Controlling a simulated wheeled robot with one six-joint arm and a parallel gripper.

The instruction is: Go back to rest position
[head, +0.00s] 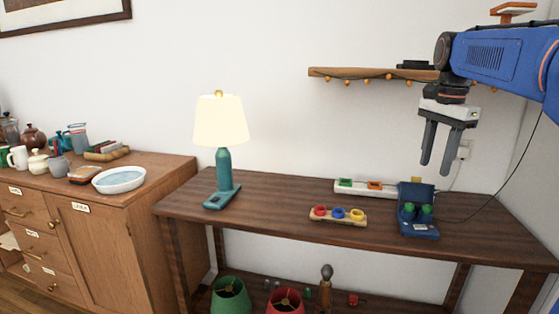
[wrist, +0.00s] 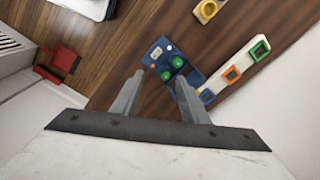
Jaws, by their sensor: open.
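My gripper (head: 436,162) hangs from the blue arm at the upper right of the head view, above the right part of the dark wooden table (head: 285,218). Its two grey fingers point down and stand apart, with nothing between them. In the wrist view my gripper (wrist: 158,82) also shows open and empty. Below it, apart from the fingers, is a blue box with green knobs (head: 418,228), which also shows in the wrist view (wrist: 160,48).
A lit teal lamp (head: 224,160) stands on the table's left. A board with coloured rings (head: 338,216) and a white power strip (head: 358,187) lie near the blue box. A wall shelf (head: 350,74) is beside my arm. A wooden cabinet (head: 150,190) stands left.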

